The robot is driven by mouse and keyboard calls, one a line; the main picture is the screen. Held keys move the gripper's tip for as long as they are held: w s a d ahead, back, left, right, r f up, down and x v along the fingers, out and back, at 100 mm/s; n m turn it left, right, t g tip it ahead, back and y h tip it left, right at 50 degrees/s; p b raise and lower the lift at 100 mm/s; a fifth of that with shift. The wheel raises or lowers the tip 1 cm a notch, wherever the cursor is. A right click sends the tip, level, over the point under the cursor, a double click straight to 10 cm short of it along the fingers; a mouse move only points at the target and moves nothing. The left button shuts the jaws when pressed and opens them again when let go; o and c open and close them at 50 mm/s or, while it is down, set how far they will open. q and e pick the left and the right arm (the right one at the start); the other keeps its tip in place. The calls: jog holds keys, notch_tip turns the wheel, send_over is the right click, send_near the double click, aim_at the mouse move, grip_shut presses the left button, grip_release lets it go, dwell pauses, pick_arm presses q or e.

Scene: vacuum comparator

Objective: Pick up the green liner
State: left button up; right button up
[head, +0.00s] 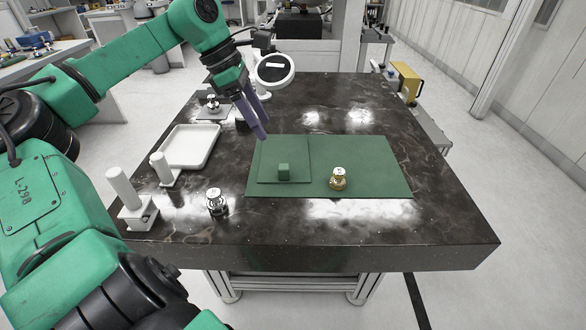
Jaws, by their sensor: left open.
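A green square liner (299,152) lies flat on the left part of a larger green mat (376,165) on the dark table. A small green cube (283,170) sits on the liner near its front edge. My left gripper (261,135) points down with its purple fingers above the back-left corner of the liner. It is open, with nothing seen between the fingers. The liner's far left corner is close to the fingertips in the picture; I cannot tell the height between them. My right gripper is out of view.
A brass-coloured weight (338,178) stands on the mat right of the liner. A silver weight (216,201) stands left of the mat. A white tray (214,147), white posts (124,188) and a round white-rimmed display (275,69) are nearby. The table's right side is clear.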

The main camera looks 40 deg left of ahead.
pick_arm(q)
send_near(283, 166)
jog(key=f, duration=0.2)
jog(key=x, duration=0.8)
jog(key=shift+w+d+f, duration=0.1)
jog(key=shift+w+d, duration=0.25)
grip_shut()
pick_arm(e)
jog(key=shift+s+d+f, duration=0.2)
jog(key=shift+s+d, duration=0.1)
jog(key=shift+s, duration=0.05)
pick_arm(q)
notch_tip(283, 166, up, 20)
jog(key=p, duration=0.2)
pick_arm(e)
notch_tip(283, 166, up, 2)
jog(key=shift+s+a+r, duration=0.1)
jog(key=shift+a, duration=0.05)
